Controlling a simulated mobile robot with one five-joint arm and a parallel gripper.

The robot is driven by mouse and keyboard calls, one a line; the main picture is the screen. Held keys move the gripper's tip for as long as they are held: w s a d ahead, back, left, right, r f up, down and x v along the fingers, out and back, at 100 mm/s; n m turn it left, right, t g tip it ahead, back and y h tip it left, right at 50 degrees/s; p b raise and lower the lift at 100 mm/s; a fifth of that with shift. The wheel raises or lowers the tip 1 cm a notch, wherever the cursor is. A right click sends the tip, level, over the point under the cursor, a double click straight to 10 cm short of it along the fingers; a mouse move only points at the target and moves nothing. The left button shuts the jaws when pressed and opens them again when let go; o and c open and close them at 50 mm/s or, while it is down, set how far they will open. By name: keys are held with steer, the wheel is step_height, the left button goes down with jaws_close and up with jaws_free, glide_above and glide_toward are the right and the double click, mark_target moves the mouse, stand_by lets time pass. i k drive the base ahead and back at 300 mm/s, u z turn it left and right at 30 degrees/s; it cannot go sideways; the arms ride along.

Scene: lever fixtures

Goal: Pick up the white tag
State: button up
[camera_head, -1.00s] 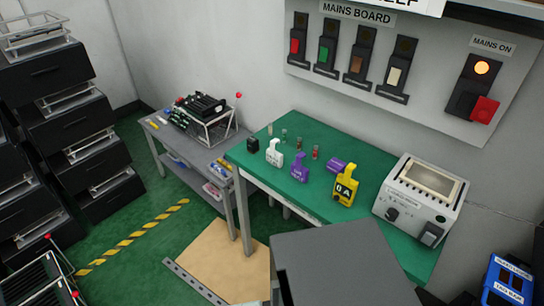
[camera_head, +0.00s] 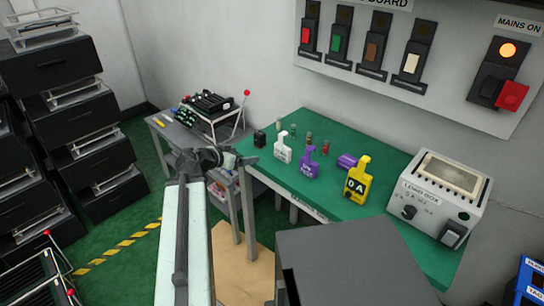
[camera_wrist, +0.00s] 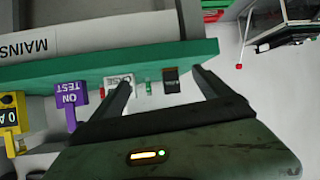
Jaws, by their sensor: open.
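The white tag (camera_head: 283,148) stands upright near the front left of the green table (camera_head: 300,122), left of the purple tag (camera_head: 309,162). In the wrist view the white tag (camera_wrist: 119,81) shows partly behind one finger, beside the purple tag (camera_wrist: 70,103). My gripper (camera_head: 217,158) is left of the table's corner, apart from the white tag. Its two fingers are spread and empty in the wrist view (camera_wrist: 162,82).
A yellow tag (camera_head: 357,180) and a grey load box (camera_head: 437,203) stand further right on the table. A small black block (camera_head: 259,138) and several small cylinders are near the white tag. A grey side table (camera_head: 172,128) with a rack stands behind my gripper.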

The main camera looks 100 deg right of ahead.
mark_target(283, 146)
steer(key=u, duration=0.15)
steer(key=k, duration=0.1)
steer(key=z, duration=1.45)
